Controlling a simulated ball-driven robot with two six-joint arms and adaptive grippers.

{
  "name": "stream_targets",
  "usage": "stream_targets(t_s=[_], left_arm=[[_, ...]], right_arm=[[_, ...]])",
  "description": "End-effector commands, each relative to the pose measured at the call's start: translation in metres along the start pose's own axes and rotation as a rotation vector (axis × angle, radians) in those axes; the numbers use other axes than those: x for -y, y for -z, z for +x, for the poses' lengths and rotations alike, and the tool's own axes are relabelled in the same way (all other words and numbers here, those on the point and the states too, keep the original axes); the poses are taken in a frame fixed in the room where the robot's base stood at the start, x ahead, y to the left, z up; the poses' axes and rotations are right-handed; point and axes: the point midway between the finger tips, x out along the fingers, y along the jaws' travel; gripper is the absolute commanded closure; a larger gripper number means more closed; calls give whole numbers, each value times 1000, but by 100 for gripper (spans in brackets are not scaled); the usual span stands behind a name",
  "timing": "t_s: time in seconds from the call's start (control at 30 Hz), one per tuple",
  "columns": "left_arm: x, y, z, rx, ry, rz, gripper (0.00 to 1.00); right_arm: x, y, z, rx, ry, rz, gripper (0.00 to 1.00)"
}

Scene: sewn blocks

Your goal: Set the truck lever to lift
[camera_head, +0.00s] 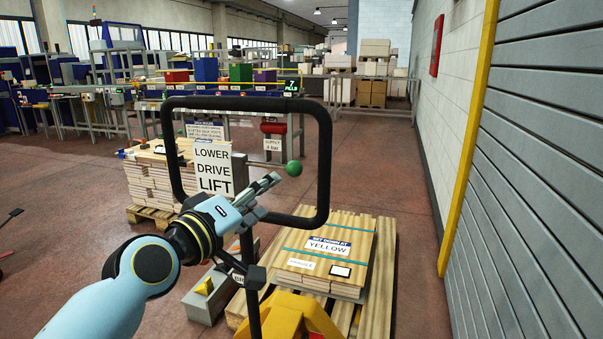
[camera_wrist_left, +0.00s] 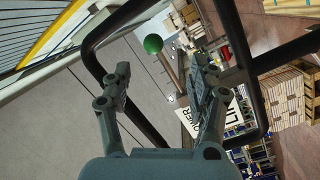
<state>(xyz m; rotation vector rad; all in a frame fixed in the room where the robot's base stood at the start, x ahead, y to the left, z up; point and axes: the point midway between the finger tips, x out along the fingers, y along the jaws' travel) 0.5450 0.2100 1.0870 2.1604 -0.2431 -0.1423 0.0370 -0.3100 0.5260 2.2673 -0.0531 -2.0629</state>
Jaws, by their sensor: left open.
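The truck's black handle loop (camera_head: 325,165) stands upright in front of me. A sign (camera_head: 213,168) inside it reads LOWER, DRIVE, LIFT from top to bottom. The lever's green ball knob (camera_head: 294,168) is right of the sign; its rod is mostly hidden, and I cannot tell which setting it is at. My left gripper (camera_head: 270,183) is open, pointing right, its tips just left of the knob. In the left wrist view the knob (camera_wrist_left: 153,44) shows between and beyond the open fingertips (camera_wrist_left: 162,72), apart from them. My right gripper is not in view.
The yellow truck body (camera_head: 290,316) is below the handle, by a pallet of boards (camera_head: 365,240) with a YELLOW sign. Another stacked pallet (camera_head: 150,185) stands behind the handle. A grey shutter (camera_head: 540,150) closes the right side. Floor between pallets and shutter is clear.

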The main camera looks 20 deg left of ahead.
Motion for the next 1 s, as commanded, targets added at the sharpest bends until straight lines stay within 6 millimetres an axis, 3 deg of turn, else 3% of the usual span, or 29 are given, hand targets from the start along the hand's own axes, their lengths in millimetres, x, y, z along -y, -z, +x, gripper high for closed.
stream_targets(t_s=[0.03, 0.17, 0.6, 0.8, 1.0], left_arm=[[-9, 7, 4, -5, -7, 3, 40], [-10, 9, 16, -9, -11, 4, 40], [-9, 8, 97, -8, -9, 6, 40], [-9, 8, 112, -7, -8, 6, 40], [-9, 8, 113, -7, -7, 6, 40]], right_arm=[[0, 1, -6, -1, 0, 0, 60], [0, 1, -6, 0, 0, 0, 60], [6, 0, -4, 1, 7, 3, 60], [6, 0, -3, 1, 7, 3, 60], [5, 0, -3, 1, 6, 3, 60]])
